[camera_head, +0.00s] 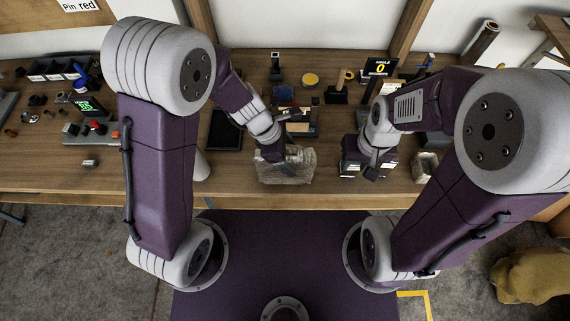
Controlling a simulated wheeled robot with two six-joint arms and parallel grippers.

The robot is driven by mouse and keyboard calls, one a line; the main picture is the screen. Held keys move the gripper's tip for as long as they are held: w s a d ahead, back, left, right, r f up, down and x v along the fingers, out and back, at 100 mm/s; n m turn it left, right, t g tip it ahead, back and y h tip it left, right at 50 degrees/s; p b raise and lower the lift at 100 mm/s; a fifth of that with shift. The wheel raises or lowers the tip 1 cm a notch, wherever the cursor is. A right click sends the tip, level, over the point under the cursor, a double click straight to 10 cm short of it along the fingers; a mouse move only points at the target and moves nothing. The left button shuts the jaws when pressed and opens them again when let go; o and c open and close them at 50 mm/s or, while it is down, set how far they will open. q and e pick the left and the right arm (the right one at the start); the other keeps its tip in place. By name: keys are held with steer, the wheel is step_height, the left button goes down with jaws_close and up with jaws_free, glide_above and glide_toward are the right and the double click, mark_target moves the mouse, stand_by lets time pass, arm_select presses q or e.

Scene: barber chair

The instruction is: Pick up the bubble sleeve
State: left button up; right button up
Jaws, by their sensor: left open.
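The bubble sleeve (286,173) looks like a clear, crinkled packet lying near the front edge of the wooden workbench, in the middle of the head view. My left gripper (286,158) is right above its upper part, with the fingers at or just over it; I cannot tell whether they touch. The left gripper is open, and it hides part of the sleeve's back edge. My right gripper (369,168) points down over the bench to the right of the sleeve, apart from it. Its fingers are too small and dark to show whether they are open.
A dark flat tray (225,130) lies left of the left gripper. A small pale box (425,167) stands right of the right gripper. The bench front at left is mostly clear.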

arm_select(q)
jaws_close()
steer(key=shift+r, duration=0.15)
arm_select(e)
steer(key=shift+r, duration=0.1)
